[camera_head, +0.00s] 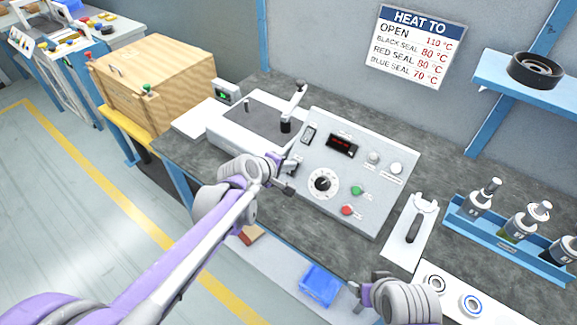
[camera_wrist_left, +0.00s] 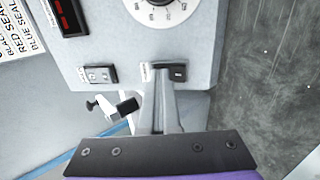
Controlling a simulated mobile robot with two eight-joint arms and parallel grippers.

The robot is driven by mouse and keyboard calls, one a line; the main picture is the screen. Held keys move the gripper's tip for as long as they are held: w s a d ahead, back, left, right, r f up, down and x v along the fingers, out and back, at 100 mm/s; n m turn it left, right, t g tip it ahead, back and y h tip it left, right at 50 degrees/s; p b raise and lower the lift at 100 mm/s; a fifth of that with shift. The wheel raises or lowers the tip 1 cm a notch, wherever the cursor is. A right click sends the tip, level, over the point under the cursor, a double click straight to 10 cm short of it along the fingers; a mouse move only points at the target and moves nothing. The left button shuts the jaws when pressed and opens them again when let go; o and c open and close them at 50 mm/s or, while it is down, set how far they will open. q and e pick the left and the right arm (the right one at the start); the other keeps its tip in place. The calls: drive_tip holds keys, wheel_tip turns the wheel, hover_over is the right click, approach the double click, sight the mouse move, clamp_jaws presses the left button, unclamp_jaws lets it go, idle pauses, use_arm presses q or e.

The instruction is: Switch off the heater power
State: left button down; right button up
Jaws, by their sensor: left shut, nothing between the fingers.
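The grey heater control panel (camera_head: 352,200) has a red display (camera_head: 341,145), a round dial (camera_head: 323,182), a green button (camera_head: 356,190) and a red button (camera_head: 347,210). On its left side is a rocker switch (camera_head: 308,133), which also shows in the left wrist view (camera_wrist_left: 100,74). A second black switch (camera_wrist_left: 179,72) lies beside it, partly hidden by my left fingers. My left gripper (camera_head: 288,183) is shut and empty, its tips at this second switch; contact is unclear. My right gripper (camera_head: 356,290) is low at the bench front; its finger state is unclear.
A machine with an upright lever (camera_head: 292,108) stands just left of the panel. A fork-shaped tool (camera_head: 417,222) lies on a white plate to the right. A blue rack (camera_head: 510,240) holds bottles. A blue bin (camera_head: 319,284) is below the bench edge.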

use_arm(q)
drive_tip(key=shift+w+d+r+p, duration=0.1)
drive_tip(key=shift+r+p, duration=0.4)
drive_tip(key=shift+r, duration=0.1)
use_arm(e)
drive_tip(key=shift+w+r, duration=0.2)
drive_tip(key=shift+r, duration=0.25)
use_arm(q)
drive_tip(key=shift+r, duration=0.2)
use_arm(e)
drive_tip(key=shift+r, duration=0.15)
